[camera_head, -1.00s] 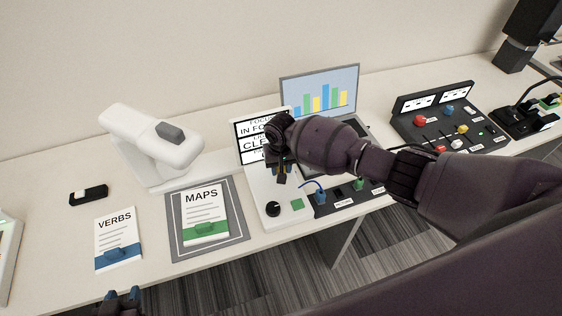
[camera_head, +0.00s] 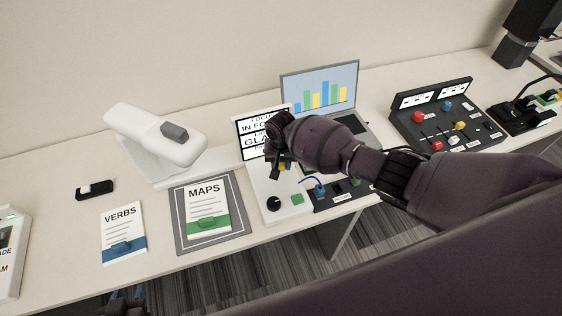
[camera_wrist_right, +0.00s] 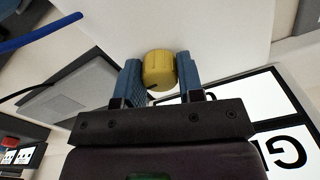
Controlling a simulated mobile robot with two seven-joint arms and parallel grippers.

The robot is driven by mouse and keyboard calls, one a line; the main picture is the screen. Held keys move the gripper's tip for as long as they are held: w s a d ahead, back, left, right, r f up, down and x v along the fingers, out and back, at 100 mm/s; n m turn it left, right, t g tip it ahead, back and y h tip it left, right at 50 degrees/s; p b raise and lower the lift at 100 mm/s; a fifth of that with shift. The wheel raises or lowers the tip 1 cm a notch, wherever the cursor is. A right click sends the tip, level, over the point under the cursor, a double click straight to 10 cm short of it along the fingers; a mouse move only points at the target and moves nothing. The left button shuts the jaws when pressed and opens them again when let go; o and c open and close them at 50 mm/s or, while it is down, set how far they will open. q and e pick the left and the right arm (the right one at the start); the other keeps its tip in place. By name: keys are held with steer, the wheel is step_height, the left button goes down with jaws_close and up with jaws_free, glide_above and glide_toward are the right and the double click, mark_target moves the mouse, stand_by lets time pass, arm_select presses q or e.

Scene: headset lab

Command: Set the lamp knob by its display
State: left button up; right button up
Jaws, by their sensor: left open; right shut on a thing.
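My right gripper (camera_wrist_right: 158,80) is shut on a yellow knob (camera_wrist_right: 159,66), with one blue finger on each side. The knob stands on the white panel (camera_head: 265,188), which also has a black knob (camera_head: 273,204) and a green button (camera_head: 297,199) nearer its front. The display (camera_head: 249,143) at the panel's back shows lines of text. One line starts "IN FO" and a larger one starts "GLA"; my right gripper (camera_head: 281,165) and hand hide the rest. My left gripper (camera_head: 127,298) is open and empty at the bottom edge, below the table front.
A white stand with an overhanging arm (camera_head: 150,130) is behind the MAPS card (camera_head: 207,211) on its grey mat (camera_head: 183,235). The VERBS card (camera_head: 123,235) lies left. A laptop (camera_head: 320,88) and black control box (camera_head: 440,120) stand right; a blue cable (camera_head: 309,181) runs beside the panel.

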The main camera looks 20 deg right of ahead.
steer(key=o, duration=0.9)
step_height(320, 180, up, 11)
steer(key=shift+f, duration=0.1)
stand_by(0.6)
